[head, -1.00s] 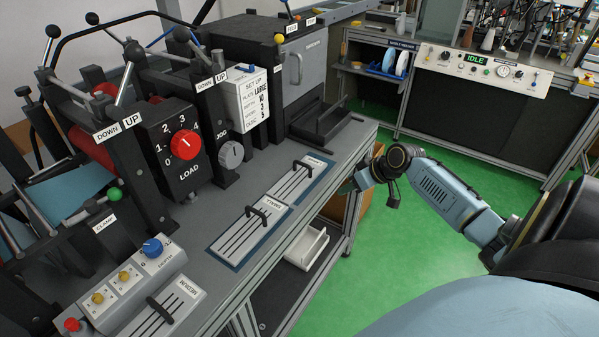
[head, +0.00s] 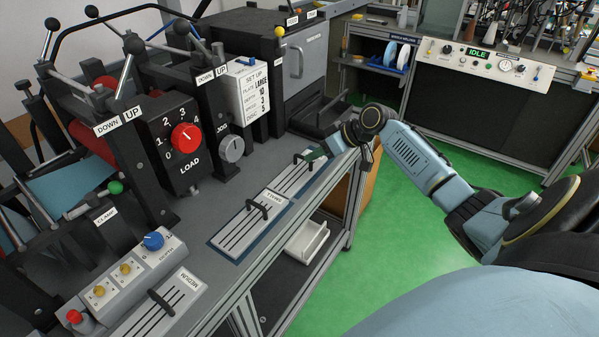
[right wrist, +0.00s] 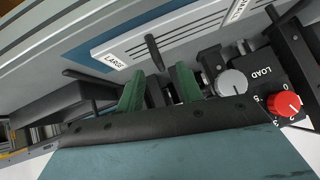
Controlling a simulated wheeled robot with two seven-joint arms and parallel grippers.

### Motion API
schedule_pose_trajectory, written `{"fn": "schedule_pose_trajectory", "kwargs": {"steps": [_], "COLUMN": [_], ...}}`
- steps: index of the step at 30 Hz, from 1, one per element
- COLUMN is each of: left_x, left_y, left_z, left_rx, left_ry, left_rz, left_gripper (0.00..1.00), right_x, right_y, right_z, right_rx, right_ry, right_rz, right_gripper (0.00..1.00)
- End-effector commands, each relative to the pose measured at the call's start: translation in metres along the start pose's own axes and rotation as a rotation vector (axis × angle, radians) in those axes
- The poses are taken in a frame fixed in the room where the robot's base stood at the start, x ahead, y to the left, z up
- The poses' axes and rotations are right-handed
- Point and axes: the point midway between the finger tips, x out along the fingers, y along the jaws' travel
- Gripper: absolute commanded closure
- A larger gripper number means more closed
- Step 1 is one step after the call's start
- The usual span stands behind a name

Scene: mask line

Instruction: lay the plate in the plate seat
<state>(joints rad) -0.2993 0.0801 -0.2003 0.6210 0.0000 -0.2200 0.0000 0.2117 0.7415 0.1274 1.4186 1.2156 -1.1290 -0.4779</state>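The slotted plate marked LARGE (right wrist: 180,35) lies flat on the bench; its dark upright handle (right wrist: 154,52) shows in the right wrist view. In the head view this plate (head: 294,180) is the farthest of several slotted plates, its label hidden by my gripper. My right gripper (head: 312,157) is over its far end, near the handle. In the right wrist view my green fingers (right wrist: 158,90) are apart, with the handle beyond the gap and nothing held. Another slotted plate (head: 238,230) and one marked MEDIUM (head: 160,308) lie nearer. I cannot make out the plate seat. My left gripper is out of view.
The LOAD box (head: 178,148) with its red knob, the white set-up card (head: 247,90) and levers stand along the bench's left side. A black tray (head: 318,125) sits beyond the plates. A white bin (head: 305,242) is below. Green floor lies to the right.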

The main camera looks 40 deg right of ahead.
Motion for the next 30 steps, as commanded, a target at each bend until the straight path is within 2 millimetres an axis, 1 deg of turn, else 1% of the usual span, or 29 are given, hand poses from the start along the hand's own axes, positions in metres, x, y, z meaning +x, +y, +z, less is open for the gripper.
{"fn": "schedule_pose_trajectory", "kwargs": {"steps": [1,3,7,10,16,24,30], "left_x": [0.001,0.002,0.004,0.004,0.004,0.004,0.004], "left_y": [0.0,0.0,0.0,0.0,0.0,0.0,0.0], "left_z": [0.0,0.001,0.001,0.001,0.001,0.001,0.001], "left_rx": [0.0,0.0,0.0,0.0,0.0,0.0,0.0], "left_ry": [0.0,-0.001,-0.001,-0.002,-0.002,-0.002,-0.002], "left_rz": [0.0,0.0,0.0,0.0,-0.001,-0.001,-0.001], "left_gripper": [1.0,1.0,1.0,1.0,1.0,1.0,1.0], "right_x": [0.009,0.02,0.035,0.04,0.039,0.039,0.039], "right_y": [0.0,0.001,0.001,0.001,0.001,0.001,0.001], "right_z": [-0.003,-0.004,-0.003,-0.003,-0.003,-0.003,-0.003], "right_rx": [0.003,0.003,0.002,0.002,0.001,0.001,0.001], "right_ry": [0.004,0.003,0.001,0.001,0.0,0.0,0.0], "right_rz": [-0.003,-0.002,-0.002,0.0,0.0,0.0,0.0], "right_gripper": [0.64,0.64,0.64,0.64,0.64,0.99,1.0]}}
